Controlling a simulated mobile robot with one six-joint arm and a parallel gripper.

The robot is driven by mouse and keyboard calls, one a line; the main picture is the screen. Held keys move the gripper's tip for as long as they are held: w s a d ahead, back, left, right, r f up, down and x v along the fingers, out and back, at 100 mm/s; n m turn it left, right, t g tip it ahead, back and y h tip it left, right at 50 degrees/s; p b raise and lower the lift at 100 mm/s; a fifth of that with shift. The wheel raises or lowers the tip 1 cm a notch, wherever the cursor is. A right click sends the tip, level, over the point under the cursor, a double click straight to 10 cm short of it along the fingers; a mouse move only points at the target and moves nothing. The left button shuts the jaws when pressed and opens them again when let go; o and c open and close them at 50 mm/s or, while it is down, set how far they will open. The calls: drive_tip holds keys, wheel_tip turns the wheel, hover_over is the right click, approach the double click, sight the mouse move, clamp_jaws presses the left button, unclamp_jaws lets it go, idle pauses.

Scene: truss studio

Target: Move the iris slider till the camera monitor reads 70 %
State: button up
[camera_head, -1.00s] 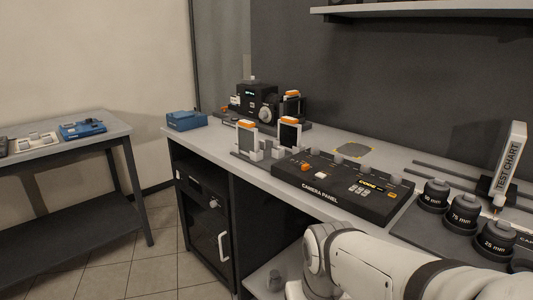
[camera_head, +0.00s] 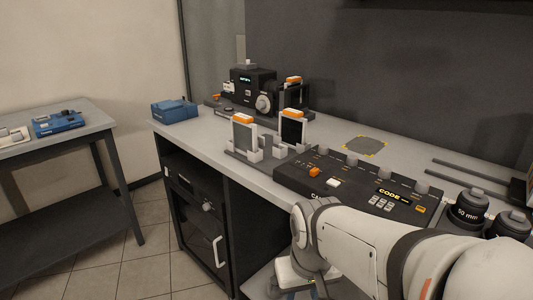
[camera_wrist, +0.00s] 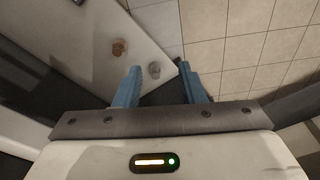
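The black camera panel (camera_head: 350,185) lies on the bench in the head view, with an orange knob (camera_head: 315,172) and a white knob (camera_head: 333,183) on its top. Which knob is the iris slider cannot be told. My arm hides the panel's front edge.
Two orange-topped filters stand in a grey holder (camera_head: 265,158) left of the panel. Black lenses (camera_head: 470,207) stand to its right. A blue case (camera_head: 174,109) sits at the bench's left end. A side table (camera_head: 60,140) stands left, with open floor between.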

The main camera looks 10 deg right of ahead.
drive_tip(key=shift+o, duration=1)
drive_tip(key=w+d+r+n+p, duration=0.2)
drive_tip(key=w+d+r+p, duration=0.1)
drive_tip(key=w+r+p, duration=0.8)
drive_tip(key=shift+w+r+n+g, duration=0.3)
drive_tip(key=shift+r+n+g, duration=0.1)
drive_tip(key=shift+r, duration=0.35)
drive_tip(key=n+p, duration=0.4)
drive_tip(key=p, duration=0.8)
approach(315, 170)
drive_tip(key=shift+w+a+f+g, duration=0.1)
drive_tip(key=shift+a+f+g, duration=0.1)
drive_tip(key=shift+a+g, duration=0.15)
drive_tip(key=shift+w+d, duration=0.25)
drive_tip(key=shift+d, duration=0.05)
drive_tip(key=shift+w+f, duration=0.15)
drive_tip(key=shift+f, duration=0.15)
wheel_tip(315, 170, down, 7)
drive_tip(key=shift+f+p, duration=0.25)
drive_tip(key=shift+p, duration=0.05)
drive_tip(key=shift+c, duration=0.5)
clamp_jaws()
